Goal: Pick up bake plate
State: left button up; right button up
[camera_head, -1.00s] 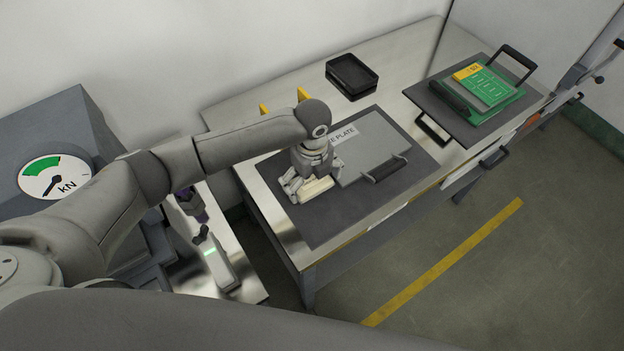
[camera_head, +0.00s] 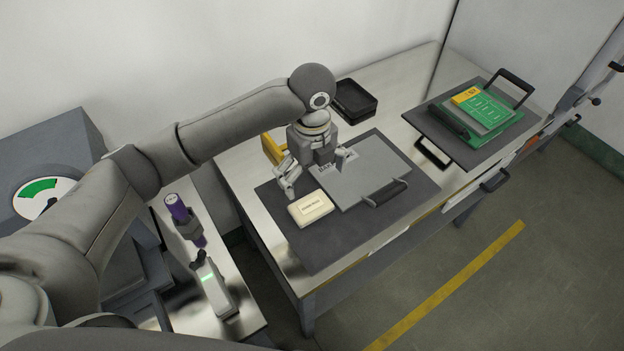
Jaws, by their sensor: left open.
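A cream block (camera_head: 311,208) with small print lies on the mat beside the plate's left front corner. My left gripper (camera_head: 316,175) is open and empty, fingers spread, above the block's rear side and the plate's left edge. Whether a finger touches the plate, I cannot tell. My right gripper is not in view.
A black tray (camera_head: 354,99) stands behind the plate. A green and yellow panel (camera_head: 488,110) lies on a dark board with black handles at the right. A yellow part (camera_head: 271,149) is behind my gripper. A purple cylinder (camera_head: 181,211) stands at the left. The table's front right strip is bare.

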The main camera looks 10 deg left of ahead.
aim_at(366, 172)
jog(key=k, duration=1.5)
